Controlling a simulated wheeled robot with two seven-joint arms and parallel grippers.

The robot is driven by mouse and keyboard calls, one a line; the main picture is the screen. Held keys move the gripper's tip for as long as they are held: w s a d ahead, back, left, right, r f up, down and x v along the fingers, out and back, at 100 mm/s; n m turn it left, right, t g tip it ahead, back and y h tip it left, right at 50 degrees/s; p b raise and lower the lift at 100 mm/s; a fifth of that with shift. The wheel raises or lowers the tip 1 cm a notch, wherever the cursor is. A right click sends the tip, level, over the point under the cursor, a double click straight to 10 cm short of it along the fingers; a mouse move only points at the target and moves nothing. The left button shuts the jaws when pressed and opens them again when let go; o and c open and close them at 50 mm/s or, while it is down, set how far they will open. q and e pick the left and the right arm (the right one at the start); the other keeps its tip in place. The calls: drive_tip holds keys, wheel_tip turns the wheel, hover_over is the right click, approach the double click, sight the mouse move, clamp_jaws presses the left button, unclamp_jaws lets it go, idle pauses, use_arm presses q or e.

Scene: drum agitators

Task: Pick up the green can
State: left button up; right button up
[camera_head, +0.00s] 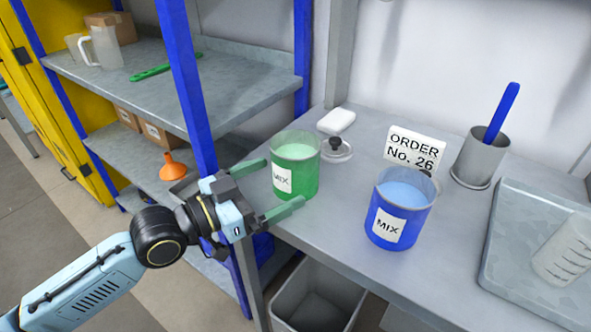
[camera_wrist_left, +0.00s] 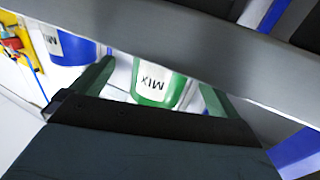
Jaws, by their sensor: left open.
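The green can (camera_head: 303,175) is an open-topped green container with a white MIX label and pale green contents. It stands upright on the grey table, near its left end. My left gripper (camera_head: 279,185) is open, with its two green fingers on either side of the can. The can also shows between the fingers in the left wrist view (camera_wrist_left: 158,88), with its label upside down. I cannot tell whether either finger touches it. My right gripper is not in view.
A blue MIX can (camera_head: 411,229) stands right of the green can, before an ORDER No. 26 sign (camera_head: 414,149). A grey cup (camera_head: 474,165) holds a blue stick. A metal tray (camera_head: 508,262) lies at right. A blue shelf post (camera_head: 187,85) rises behind my left arm.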

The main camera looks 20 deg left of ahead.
sight(296, 168)
use_arm(q)
drive_tip(key=shift+x, duration=0.85)
drive_tip(key=x, duration=0.1)
drive_tip(key=b+x, duration=0.1)
drive_tip(key=x, duration=0.1)
drive_tip(key=shift+w+r, duration=0.25)
drive_tip(key=shift+w, duration=0.1)
drive_tip(key=shift+w+d, duration=0.3)
drive_tip(key=shift+w, duration=0.05)
drive_tip(key=c, duration=1.3)
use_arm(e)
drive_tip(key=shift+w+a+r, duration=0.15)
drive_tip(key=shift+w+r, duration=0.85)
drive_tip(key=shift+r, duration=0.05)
